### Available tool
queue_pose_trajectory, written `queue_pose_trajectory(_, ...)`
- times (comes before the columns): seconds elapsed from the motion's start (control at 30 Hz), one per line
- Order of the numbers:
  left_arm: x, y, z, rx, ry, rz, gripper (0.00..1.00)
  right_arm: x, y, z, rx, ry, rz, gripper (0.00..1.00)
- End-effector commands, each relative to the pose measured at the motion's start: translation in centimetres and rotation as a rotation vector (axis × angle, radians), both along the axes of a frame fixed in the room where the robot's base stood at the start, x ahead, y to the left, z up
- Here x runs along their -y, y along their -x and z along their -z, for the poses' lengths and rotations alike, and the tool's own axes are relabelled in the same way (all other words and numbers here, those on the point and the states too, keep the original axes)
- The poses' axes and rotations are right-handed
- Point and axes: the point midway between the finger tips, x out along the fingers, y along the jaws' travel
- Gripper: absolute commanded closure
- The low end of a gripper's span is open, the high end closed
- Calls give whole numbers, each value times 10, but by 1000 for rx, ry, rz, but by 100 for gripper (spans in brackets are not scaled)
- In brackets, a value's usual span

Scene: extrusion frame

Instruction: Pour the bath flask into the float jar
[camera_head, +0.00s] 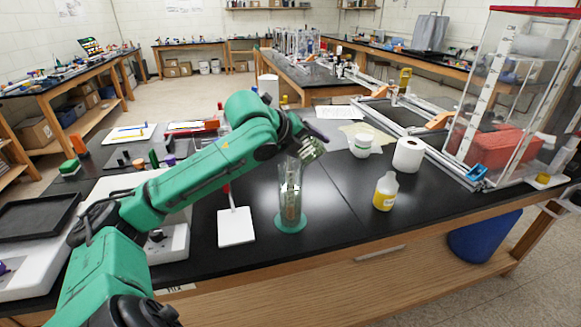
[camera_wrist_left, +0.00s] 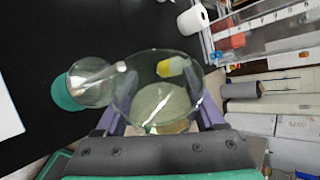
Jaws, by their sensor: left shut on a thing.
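The float jar (camera_head: 291,190) is a tall clear glass cylinder on a teal foot, upright on the black bench, with a slim float inside. My left gripper (camera_head: 309,139) is above and slightly right of the jar's mouth, shut on the bath flask. In the left wrist view the bath flask (camera_wrist_left: 160,98) is a clear round glass vessel between the purple fingers, with pale liquid seen through its wide rim. The jar's mouth (camera_wrist_left: 91,82) shows to the left of the flask there. In the head view the flask is small and partly hidden by the gripper. My right gripper is not in view.
A yellow-filled bottle (camera_head: 385,191), a paper roll (camera_head: 408,155) and a white tub (camera_head: 362,145) stand right of the jar. A white tile (camera_head: 236,227) with a red-tipped item lies to its left.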

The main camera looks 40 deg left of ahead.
Motion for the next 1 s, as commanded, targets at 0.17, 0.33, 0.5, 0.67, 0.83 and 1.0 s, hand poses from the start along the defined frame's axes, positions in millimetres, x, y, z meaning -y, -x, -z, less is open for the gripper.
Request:
queue_pose_trajectory(0.17, 0, 0, 0, 1, 11, -1, 97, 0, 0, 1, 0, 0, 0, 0)
queue_pose_trajectory(0.33, 0, 0, 0, 0, 22, -1, 97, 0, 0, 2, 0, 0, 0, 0)
queue_pose_trajectory(0.5, 0, 0, 1, -2, 33, -1, 97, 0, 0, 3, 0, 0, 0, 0)
queue_pose_trajectory(0.67, 0, 0, 1, -2, 42, -1, 97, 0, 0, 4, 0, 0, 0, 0)
queue_pose_trajectory(0.83, 0, 0, 2, -3, 52, -1, 97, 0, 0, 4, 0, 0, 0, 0)
queue_pose_trajectory(1.0, 0, 0, 2, -4, 61, -1, 97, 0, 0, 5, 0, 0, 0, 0)
